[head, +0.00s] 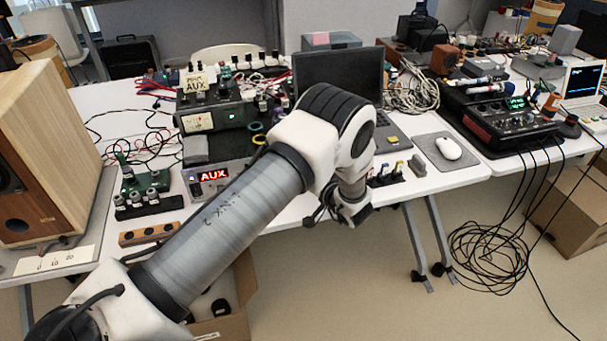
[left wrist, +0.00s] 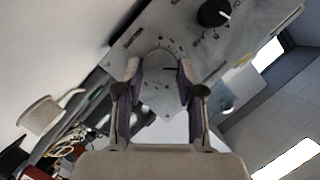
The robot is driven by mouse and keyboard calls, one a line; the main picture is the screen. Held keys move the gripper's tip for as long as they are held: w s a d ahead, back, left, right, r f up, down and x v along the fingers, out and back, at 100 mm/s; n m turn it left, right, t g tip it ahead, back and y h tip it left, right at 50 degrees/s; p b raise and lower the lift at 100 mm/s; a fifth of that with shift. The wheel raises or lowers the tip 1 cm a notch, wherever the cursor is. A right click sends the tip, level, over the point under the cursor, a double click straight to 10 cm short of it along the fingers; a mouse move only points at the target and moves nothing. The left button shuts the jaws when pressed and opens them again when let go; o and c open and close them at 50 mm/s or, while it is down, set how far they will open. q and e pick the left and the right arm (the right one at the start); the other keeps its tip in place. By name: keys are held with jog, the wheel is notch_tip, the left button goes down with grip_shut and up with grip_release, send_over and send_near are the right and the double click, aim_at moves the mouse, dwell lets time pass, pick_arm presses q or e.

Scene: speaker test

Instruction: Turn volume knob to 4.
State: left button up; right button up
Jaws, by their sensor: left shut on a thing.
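In the left wrist view my left gripper (left wrist: 160,66) is shut on a pale round knob (left wrist: 158,72), one finger on each side. A short dark pointer shows on the knob, pointing to the right in that picture. Small dial marks surround it on the grey panel (left wrist: 125,45), but their numbers are too small to read. A black knob (left wrist: 214,13) with a white pointer sits beside it. My right gripper is not in view.
A laptop (head: 335,70), a white mouse (head: 448,148) on a grey mat and a black mixer (head: 500,115) stand to the right. Loose cables hang off the table's right side.

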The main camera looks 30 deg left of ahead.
pick_arm(q)
jog(key=shift+w+m+y+b, duration=0.15)
jog(key=shift+m+y+b, duration=0.3)
jog(key=shift+m, duration=0.55)
jog(key=o, duration=1.1)
jog(key=shift+f, duration=0.1)
jog(key=shift+o, duration=0.2)
jog(key=v, duration=0.7)
jog(key=shift+d, duration=0.4)
jog(key=shift+a, duration=0.1)
